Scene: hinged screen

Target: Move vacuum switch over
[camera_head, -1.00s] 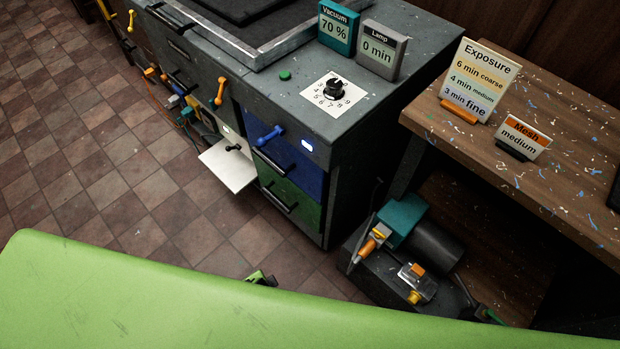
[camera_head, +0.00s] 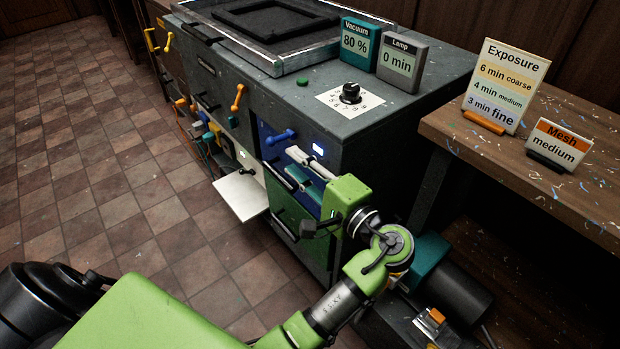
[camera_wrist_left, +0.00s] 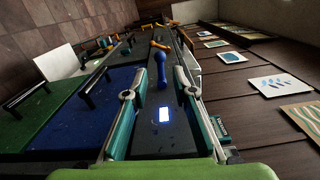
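A blue lever (camera_head: 280,137) sits on the grey cabinet's front edge, beside a small lit panel (camera_head: 318,150). The teal Vacuum display (camera_head: 360,47) on top reads 80 %. My left gripper (camera_head: 300,170) is open and empty in front of the blue drawer, apart from the blue lever and a little to its right. In the left wrist view, the gripper (camera_wrist_left: 157,82) has its fingers spread, with the blue lever (camera_wrist_left: 161,68) ahead between them and the lit panel (camera_wrist_left: 164,115) nearer. My right gripper is not in view.
The grey Lamp display (camera_head: 402,63) reads 0 min. A black dial (camera_head: 350,92) and a green button (camera_head: 303,82) are on the cabinet top. A yellow-orange lever (camera_head: 237,97) and a white shelf (camera_head: 241,195) lie left. A wooden table (camera_head: 480,140) stands right. The tiled floor left is clear.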

